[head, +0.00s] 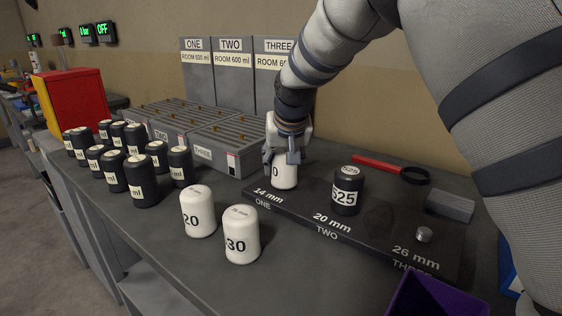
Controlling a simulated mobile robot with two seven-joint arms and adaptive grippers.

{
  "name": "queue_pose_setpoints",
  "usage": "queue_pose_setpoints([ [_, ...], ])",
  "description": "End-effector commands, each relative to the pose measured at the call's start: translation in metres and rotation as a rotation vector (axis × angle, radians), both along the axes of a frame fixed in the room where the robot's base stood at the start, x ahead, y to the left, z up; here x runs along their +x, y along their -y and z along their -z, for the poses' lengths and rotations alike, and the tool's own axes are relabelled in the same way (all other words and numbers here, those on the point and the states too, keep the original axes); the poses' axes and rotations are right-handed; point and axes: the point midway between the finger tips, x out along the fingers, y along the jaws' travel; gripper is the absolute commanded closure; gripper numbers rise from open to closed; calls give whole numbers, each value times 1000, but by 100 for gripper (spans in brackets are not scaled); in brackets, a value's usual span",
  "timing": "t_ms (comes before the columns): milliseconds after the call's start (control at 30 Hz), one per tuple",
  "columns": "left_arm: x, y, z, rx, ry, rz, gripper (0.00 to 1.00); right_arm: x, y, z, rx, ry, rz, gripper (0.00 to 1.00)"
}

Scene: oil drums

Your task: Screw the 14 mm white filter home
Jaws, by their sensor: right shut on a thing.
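A white filter (285,178) stands upright at the 14 mm, ONE position of the dark base block (330,220). My right gripper (284,155) comes down from above and is shut on the white filter's upper part. Its fingers hide the top and some of the label, of which a 0 shows. Whether the filter sits flush on the block cannot be told. A black filter marked S25 (347,192) stands at the 20 mm, TWO position. A bare metal stud (424,234) shows at the 26 mm position. My left gripper is not in view.
Two white filters, marked 20 (198,212) and 30 (241,236), stand left of the block. Several black drums (140,182) stand further left. A red strap wrench (380,165), a grey block (450,205) and a purple bin (435,297) lie right. Grey crates (215,150) stand behind.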

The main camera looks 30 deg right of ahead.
Motion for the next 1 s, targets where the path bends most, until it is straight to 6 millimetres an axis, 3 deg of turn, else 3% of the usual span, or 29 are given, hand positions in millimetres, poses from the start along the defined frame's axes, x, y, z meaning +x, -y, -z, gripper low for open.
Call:
queue_pose_setpoints([
  [100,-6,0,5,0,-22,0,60,-2,6,5,-19,-12,250,99],
  [200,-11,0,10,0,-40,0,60,-4,9,6,-11,-12,383,99],
  [467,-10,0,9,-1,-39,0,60,-6,9,3,-6,-10,414,99],
  [700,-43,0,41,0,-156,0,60,-11,14,14,-15,-18,893,99],
  [1000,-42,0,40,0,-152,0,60,-16,14,5,-4,-14,963,100],
])
